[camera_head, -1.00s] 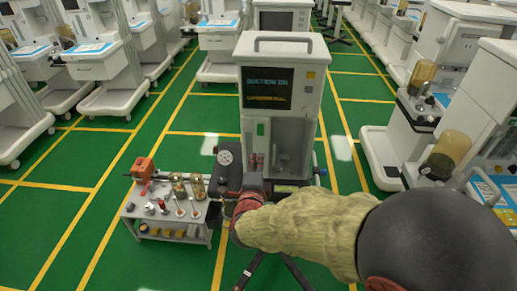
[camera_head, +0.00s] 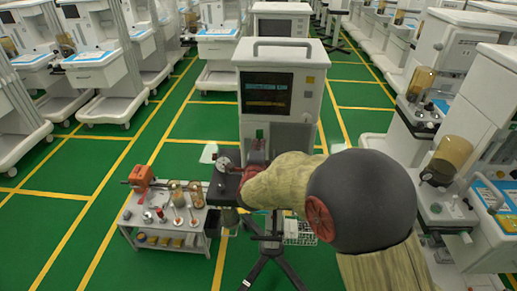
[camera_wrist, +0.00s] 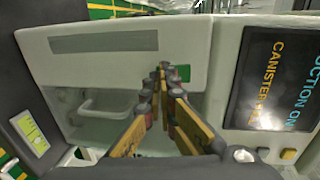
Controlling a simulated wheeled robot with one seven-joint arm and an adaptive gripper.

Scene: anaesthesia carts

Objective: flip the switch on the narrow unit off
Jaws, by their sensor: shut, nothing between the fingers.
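The narrow unit (camera_head: 281,53) is a tall white cabinet with a top handle and a dark screen (camera_head: 267,94). In the wrist view the screen (camera_wrist: 277,78) is sideways at the right, with text reading "...UCTION ON" and "CANISTER". A small green part, seemingly the switch (camera_wrist: 183,72), shows just beyond my fingertips; green also shows below the screen in the head view (camera_head: 259,134). My gripper (camera_wrist: 164,76) is shut and empty, its tips close to the green part. I cannot tell whether they touch. In the head view my arm hides the unit's lower front.
A small cart (camera_head: 165,240) with jars and tools, and an orange device (camera_head: 141,178) on it, stands left of the unit. A black tripod stand (camera_head: 270,250) is in front. Anaesthesia machines line both sides. Green floor is open at the left.

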